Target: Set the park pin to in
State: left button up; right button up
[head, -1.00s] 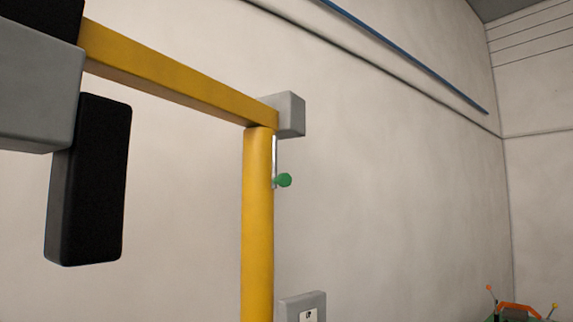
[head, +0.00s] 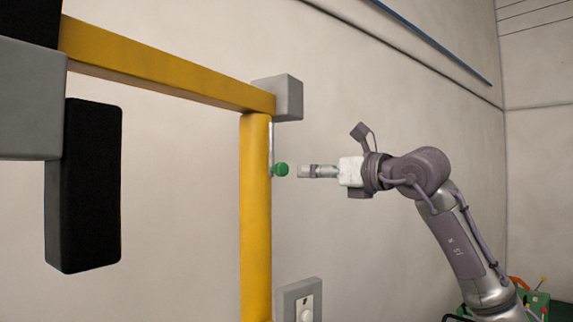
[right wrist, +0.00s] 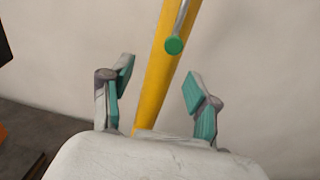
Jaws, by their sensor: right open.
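A green round knob (head: 280,170) sits at the lower end of a thin metal rod (head: 271,138), beside the yellow post (head: 255,215) and below a grey block (head: 284,97). It looks like the park pin's handle, but no marking shows this. My right gripper (head: 304,171) comes in from the right, level with the knob and a little apart from it. In the right wrist view the knob (right wrist: 174,45) lies beyond the fingertips, between their lines. The fingers (right wrist: 158,78) are spread, with nothing between them. My left gripper is out of view.
A yellow beam (head: 165,65) runs from the post to the upper left, where a black block (head: 85,185) hangs. A grey box with a white plate (head: 304,302) is low beside the post.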

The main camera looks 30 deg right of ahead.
aim_at(284, 168)
jog(key=shift+m+h, duration=0.3)
jog(key=shift+h, duration=0.4)
jog(key=w+p, duration=0.2)
jog(key=w, duration=0.2)
jog(key=w+p, duration=0.2)
jog(key=w, duration=0.2)
jog(key=w+r+p, duration=0.1)
jog(key=w+p, duration=0.1)
jog(key=w, duration=0.2)
jog(key=shift+d+r+p, duration=0.1)
jog(key=shift+d+p, duration=0.25)
jog(key=shift+w+f, duration=0.2)
jog(key=shift+w, duration=0.4)
grip_shut()
